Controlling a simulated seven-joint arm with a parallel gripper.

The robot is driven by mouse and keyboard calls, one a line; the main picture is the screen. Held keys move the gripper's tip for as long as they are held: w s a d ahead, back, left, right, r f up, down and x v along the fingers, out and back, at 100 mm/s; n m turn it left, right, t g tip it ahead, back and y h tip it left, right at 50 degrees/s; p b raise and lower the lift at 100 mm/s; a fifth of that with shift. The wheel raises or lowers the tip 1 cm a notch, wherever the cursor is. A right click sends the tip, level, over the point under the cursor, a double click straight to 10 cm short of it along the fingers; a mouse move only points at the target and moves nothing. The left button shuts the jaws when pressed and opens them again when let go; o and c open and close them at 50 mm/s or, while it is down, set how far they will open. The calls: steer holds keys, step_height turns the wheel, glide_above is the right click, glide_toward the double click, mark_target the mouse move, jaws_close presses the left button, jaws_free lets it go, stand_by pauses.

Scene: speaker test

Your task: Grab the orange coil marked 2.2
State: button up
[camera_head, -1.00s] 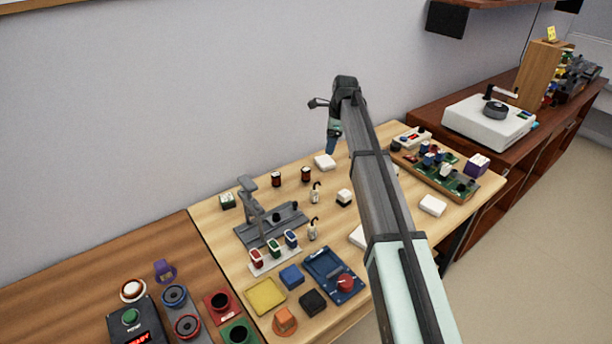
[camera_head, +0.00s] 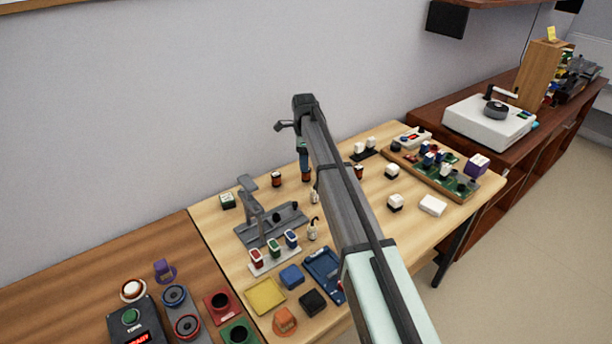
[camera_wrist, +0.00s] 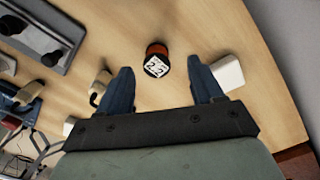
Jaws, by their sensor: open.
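An orange-red coil with a black top and a white label (camera_wrist: 157,62) shows in the wrist view; the label appears to read 2.2. In the head view a coil (camera_head: 306,176) stands upright under my gripper, partly covered by it. Another similar coil (camera_head: 276,179) stands to its left and a third (camera_head: 358,172) to its right; their labels are too small to read. My gripper (camera_wrist: 159,72) is open, pointing down, with the coil just ahead of and between its fingertips. I see no contact. In the head view my gripper (camera_head: 304,162) is right above the coil.
A small capacitor-like part with a dark hook (camera_wrist: 100,86) is close to the left finger. A white block (camera_wrist: 227,73) is close to the right finger. A grey stand (camera_head: 270,225) is to the left. Bare table (camera_wrist: 175,25) lies beyond the coil.

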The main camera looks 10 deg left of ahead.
mark_target(306, 174)
steer(key=shift+s+d+f, duration=0.1)
steer(key=shift+d+f, duration=0.1)
steer(key=shift+f, duration=1.5)
steer(key=shift+s+d+f, duration=0.1)
steer(key=shift+d+f, duration=0.05)
steer(key=shift+f, duration=1.5)
steer(key=c, duration=1.1)
steer(key=shift+r, duration=0.15)
